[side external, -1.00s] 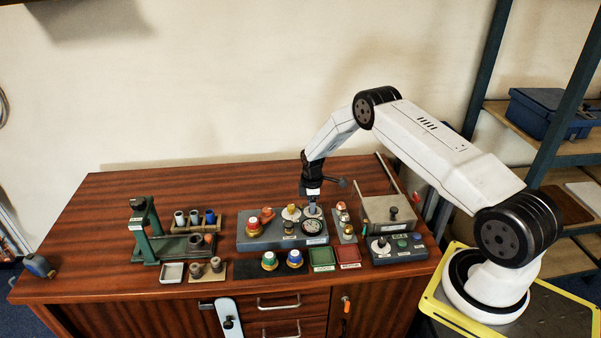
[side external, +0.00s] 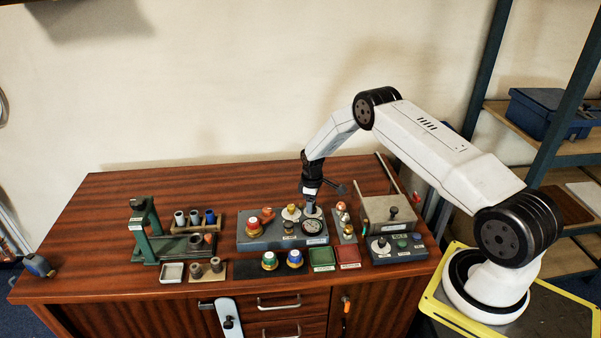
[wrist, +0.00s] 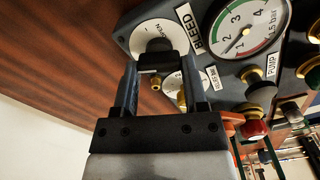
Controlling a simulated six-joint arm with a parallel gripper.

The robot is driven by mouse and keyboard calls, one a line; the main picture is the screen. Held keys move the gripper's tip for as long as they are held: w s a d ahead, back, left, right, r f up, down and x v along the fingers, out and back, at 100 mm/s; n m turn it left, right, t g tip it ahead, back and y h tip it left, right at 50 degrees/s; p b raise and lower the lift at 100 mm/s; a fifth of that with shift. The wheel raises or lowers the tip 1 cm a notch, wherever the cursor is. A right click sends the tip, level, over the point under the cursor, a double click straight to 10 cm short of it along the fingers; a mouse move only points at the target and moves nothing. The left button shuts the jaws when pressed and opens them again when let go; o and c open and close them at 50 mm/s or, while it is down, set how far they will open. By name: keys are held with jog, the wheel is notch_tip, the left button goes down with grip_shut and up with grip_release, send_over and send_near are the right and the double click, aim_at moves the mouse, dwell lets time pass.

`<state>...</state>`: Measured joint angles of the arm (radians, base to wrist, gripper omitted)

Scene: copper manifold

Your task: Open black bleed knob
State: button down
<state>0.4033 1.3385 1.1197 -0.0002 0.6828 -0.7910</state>
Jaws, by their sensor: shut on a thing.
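The black bleed knob (wrist: 158,45) sits on a round white dial (wrist: 146,30) marked OPEN, at the top of the wrist view. A BLEED label (wrist: 189,28) is beside the dial. My gripper (wrist: 158,60) has a finger on each side of the knob and is shut on it. In the side view my gripper (side external: 311,206) points down at the grey manifold block (side external: 262,239), just behind the gauge; the knob is mostly hidden there.
A round pressure gauge (wrist: 243,25) is close beside the knob. Brass fittings and a red cap (wrist: 254,129) stand nearby on the block. A grey box (side external: 385,212) is to the right. The table left of the green stand (side external: 147,232) is mostly clear.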

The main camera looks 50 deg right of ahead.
jog(key=m, duration=0.6)
jog(key=shift+d, duration=0.15)
jog(key=m, duration=0.7)
jog(key=shift+s+d, duration=0.1)
jog(key=shift+d, duration=0.05)
jog(key=shift+m, duration=0.3)
jog(key=shift+c, duration=2)
grip_release()
jog(key=shift+r, duration=0.15)
jog(key=shift+r, duration=3.75)
jog(key=shift+r, duration=0.1)
